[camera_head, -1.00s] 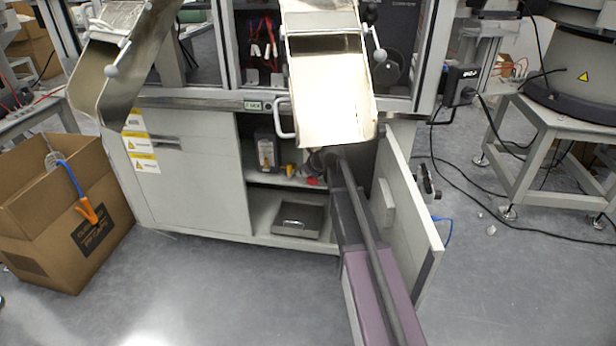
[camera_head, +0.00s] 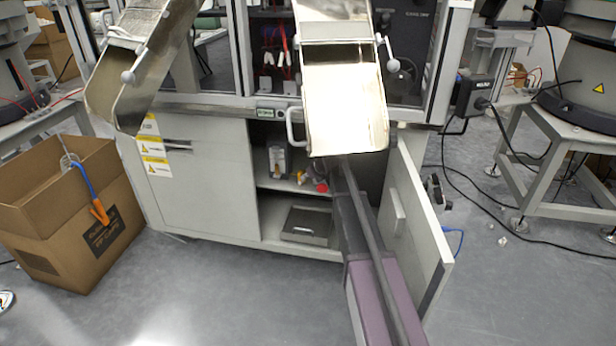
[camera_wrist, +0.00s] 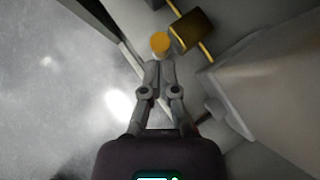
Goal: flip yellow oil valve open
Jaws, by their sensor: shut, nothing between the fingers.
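A round yellow piece (camera_wrist: 160,43), which appears to be the yellow oil valve, lies just past my fingertips in the wrist view. Beside it on the right is a dark yellow cylinder (camera_wrist: 193,31) on a thin yellow rod. My gripper (camera_wrist: 157,70) is shut and empty, its tips close below the round piece; whether they touch it I cannot tell. In the head view a small yellow part (camera_head: 302,177) shows inside the open cabinet, beside a red part (camera_head: 321,187). My arm reaches into the cabinet, and the gripper is hidden there.
The cabinet's open door (camera_head: 420,225) stands right of my arm. A metal chute (camera_head: 345,105) hangs above the opening. A grey tray (camera_head: 307,225) lies on the cabinet floor. A cardboard box (camera_head: 70,250) stands at left. The floor in front is clear.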

